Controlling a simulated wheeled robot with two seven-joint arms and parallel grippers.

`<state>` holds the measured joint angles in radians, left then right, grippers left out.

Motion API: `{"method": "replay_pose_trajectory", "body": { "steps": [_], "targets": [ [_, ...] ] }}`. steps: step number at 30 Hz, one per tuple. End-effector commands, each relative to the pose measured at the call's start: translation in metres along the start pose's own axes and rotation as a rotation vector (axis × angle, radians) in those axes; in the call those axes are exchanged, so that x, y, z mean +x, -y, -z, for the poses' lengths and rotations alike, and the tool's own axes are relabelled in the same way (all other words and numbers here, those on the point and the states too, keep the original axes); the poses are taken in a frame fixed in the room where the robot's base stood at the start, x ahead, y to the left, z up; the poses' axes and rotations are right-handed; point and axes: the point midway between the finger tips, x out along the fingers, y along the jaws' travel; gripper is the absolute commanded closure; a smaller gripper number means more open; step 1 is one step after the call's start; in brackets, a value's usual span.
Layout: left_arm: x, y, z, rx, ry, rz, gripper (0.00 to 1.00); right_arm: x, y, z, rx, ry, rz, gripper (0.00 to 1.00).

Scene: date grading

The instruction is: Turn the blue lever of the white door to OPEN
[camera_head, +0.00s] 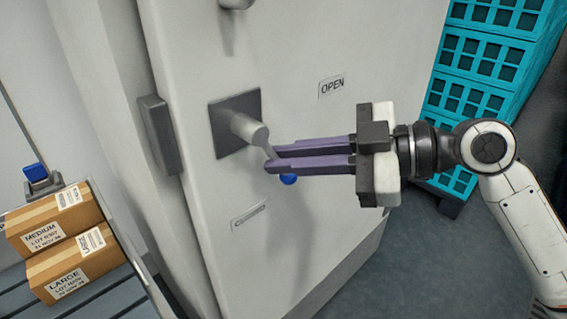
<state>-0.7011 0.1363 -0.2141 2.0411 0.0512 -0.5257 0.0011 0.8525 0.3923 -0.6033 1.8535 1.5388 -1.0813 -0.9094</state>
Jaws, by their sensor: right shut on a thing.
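The white door (330,40) fills the middle of the head view. Its lever has a grey square plate with a round hub (243,124) and a pale bar that slopes down and right from the hub. The blue lever (289,180) end shows just below my fingers. My right gripper (271,159) comes in from the right with long purple fingers and is shut on the lever bar. The OPEN label (332,86) is up and right of the hub. A second label (250,212), too blurred to read fully, is below it. My left gripper is not in view.
A grey block (158,134) sits at the door's left edge, and a grey fitting (236,3) is above. Cartons marked MEDIUM (47,219) and LARGE (70,270) stand at lower left. Turquoise crates (462,96) are stacked at right. Grey floor is clear at lower right.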

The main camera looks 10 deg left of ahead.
Motion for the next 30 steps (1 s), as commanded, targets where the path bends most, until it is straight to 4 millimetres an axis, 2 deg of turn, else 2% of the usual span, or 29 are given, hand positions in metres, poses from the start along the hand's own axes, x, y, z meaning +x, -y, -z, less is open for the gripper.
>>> {"method": "replay_pose_trajectory", "body": {
  "steps": [9,22,23,25,30],
  "targets": [
    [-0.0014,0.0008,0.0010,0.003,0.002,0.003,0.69,-0.0039,-0.0059,0.0020,-0.077,0.051,-0.002,1.00],
    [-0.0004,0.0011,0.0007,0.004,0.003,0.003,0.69,-0.0039,-0.0060,0.0020,-0.084,0.054,-0.002,1.00],
    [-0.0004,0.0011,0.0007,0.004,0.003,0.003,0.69,-0.0039,-0.0060,0.0020,-0.084,0.054,-0.002,0.86],
    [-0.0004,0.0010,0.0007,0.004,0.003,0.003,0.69,-0.0039,-0.0059,0.0019,-0.083,0.054,-0.002,0.74],
    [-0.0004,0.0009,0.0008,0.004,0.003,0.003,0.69,-0.0037,-0.0056,0.0017,-0.083,0.054,-0.001,0.73]
  ]
}}
